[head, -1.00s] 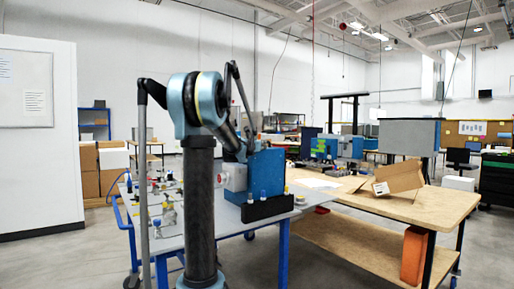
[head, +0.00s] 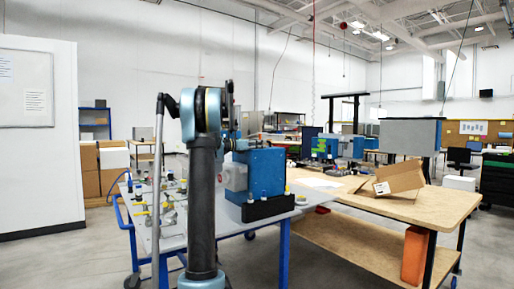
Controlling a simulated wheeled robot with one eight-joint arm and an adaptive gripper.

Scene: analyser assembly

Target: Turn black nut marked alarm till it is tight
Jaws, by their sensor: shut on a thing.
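A blue box-shaped unit (head: 265,170), which looks like the analyser, stands at the right part of the grey workbench (head: 220,222). A grey housing (head: 236,174) sits on its left side, next to my arm's dark column. I cannot make out the black nut marked alarm; it is hidden or too small to tell. My arm stands upright in front of the bench and bends at the top, left of the blue unit. My gripper does not show; the arm's upper joint and column cover the area behind them.
A black holder (head: 268,208) with small coloured-cap items sits at the blue unit's front. Several fittings with yellow and red parts (head: 150,195) lie on the bench's left. A wooden table (head: 420,207) with an open cardboard box (head: 398,178) stands right. Open floor lies in front.

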